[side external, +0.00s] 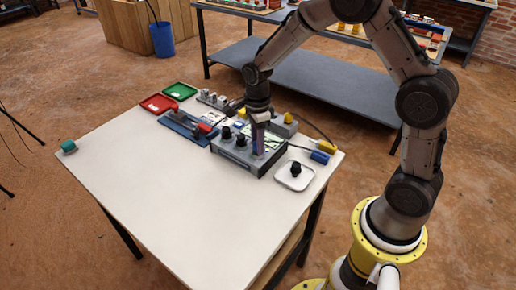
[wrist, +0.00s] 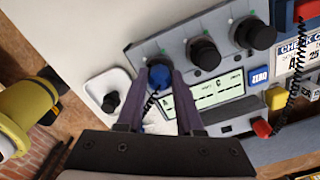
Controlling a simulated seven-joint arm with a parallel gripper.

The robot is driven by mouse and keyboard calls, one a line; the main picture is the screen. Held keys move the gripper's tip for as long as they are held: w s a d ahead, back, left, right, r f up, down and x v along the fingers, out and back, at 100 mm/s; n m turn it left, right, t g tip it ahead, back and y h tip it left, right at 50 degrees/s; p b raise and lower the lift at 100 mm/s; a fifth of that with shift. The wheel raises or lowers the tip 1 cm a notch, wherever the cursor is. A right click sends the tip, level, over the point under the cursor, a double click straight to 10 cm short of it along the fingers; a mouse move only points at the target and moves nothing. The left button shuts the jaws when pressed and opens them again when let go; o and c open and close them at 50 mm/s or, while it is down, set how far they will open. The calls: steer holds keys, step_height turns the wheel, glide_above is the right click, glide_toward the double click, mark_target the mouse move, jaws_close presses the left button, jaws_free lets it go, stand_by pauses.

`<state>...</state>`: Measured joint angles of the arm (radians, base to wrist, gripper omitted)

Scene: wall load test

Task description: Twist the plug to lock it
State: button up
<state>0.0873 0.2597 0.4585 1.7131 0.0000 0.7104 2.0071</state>
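The blue plug (wrist: 159,76) sits at the end socket of the grey test box (wrist: 150,50), with a dark coiled cord beside it. My gripper (wrist: 160,78) has its two purple fingers on either side of the plug, and both seem to touch it. In the side external view my gripper (side external: 258,150) points down at the near right end of the grey test box (side external: 235,158). The plug is hidden there behind the fingers. Whether the plug is turned is not clear.
Black knobs (wrist: 204,54) stand in line beside the plug. A white dish (side external: 306,180) holding a black knob (side external: 296,169) is close by. Red (side external: 158,103) and green (side external: 179,91) trays and a blue-based fixture (side external: 182,127) lie left of the box. The table's front (side external: 180,210) is clear.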

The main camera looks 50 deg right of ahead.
jaws_close()
